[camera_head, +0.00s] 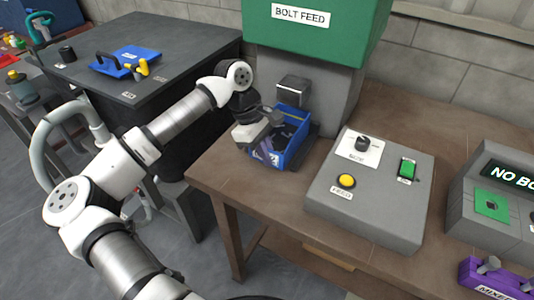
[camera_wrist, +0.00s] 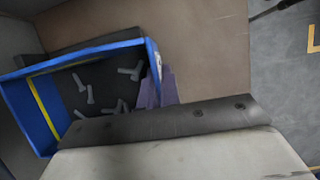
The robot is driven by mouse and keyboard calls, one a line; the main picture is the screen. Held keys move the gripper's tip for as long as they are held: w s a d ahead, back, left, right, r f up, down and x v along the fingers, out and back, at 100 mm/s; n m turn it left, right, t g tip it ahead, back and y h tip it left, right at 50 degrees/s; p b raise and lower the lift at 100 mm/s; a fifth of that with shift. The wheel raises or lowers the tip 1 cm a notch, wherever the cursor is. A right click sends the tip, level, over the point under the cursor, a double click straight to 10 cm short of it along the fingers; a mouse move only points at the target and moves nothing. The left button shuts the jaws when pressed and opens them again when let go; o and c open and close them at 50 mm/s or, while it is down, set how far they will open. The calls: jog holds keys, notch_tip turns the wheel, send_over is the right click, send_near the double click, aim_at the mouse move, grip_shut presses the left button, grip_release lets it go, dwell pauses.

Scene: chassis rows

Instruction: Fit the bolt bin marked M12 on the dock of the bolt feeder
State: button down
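A blue bolt bin (camera_head: 291,155) with a yellow stripe is at the foot of the bolt feeder (camera_head: 318,32), below its grey spout (camera_head: 293,90). In the wrist view the bin (camera_wrist: 98,46) holds several grey bolts. A pale label on its near end wall is too oblique to read. My gripper (camera_head: 265,140) is at that end wall. In the wrist view its purple fingers (camera_wrist: 158,90) lie on both sides of the wall, closed on it.
A grey control box (camera_head: 370,190) with a knob, a yellow button and a green switch stands right of the bin. A display unit (camera_head: 495,200) and a purple bin (camera_head: 500,280) are farther right.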

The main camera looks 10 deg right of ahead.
jog(key=shift+f+b, duration=0.4)
jog(key=shift+b, duration=0.3)
jog(key=c, duration=1.5)
grip_release()
jog(key=shift+c, duration=0.2)
jog(key=b+v, duration=0.2)
jog(key=v, duration=1.2)
